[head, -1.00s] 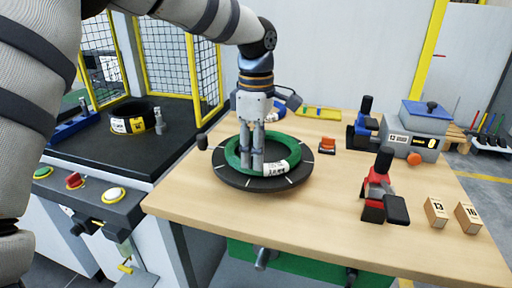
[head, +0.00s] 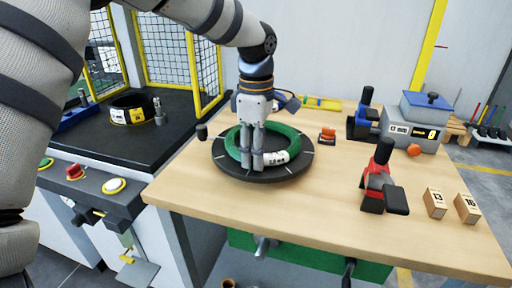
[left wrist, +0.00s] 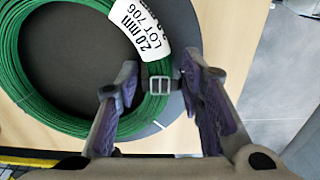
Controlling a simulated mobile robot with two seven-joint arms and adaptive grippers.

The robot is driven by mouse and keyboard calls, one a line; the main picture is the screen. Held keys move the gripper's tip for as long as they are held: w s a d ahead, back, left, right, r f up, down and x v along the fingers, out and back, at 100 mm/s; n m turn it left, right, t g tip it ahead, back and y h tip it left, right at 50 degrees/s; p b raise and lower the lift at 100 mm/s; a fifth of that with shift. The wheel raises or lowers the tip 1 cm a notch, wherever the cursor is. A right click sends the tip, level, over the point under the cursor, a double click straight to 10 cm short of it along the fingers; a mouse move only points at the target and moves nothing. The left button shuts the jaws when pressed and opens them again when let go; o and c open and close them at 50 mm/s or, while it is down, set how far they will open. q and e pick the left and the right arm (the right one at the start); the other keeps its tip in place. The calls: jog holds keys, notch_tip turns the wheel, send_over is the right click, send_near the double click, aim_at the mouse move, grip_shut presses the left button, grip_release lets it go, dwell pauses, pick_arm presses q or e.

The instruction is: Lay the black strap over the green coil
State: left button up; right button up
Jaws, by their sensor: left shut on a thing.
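The green coil (head: 283,138) lies flat on a round dark turntable (head: 232,170) on the wooden table. It also shows in the left wrist view (left wrist: 62,118), with a white label reading 2.0 mm LOT 706. My left gripper (head: 257,165) points down at the coil's near side, beside the label. In the left wrist view my left gripper (left wrist: 160,88) has its fingers on both sides of a metal buckle on the black strap (left wrist: 160,68), at the coil's outer edge. It is shut on the strap. Most of the strap is hidden or too small to make out. My right gripper is not in view.
A red-and-black clamp tool (head: 378,185) and wooden blocks (head: 436,203) stand to the right. A scale (head: 418,120) and a blue tool (head: 364,118) are behind. A fenced black station (head: 100,150) holds another coil (head: 130,108).

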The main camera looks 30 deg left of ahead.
pick_arm(q)
jog(key=o, duration=1)
notch_tip(320, 180, up, 12)
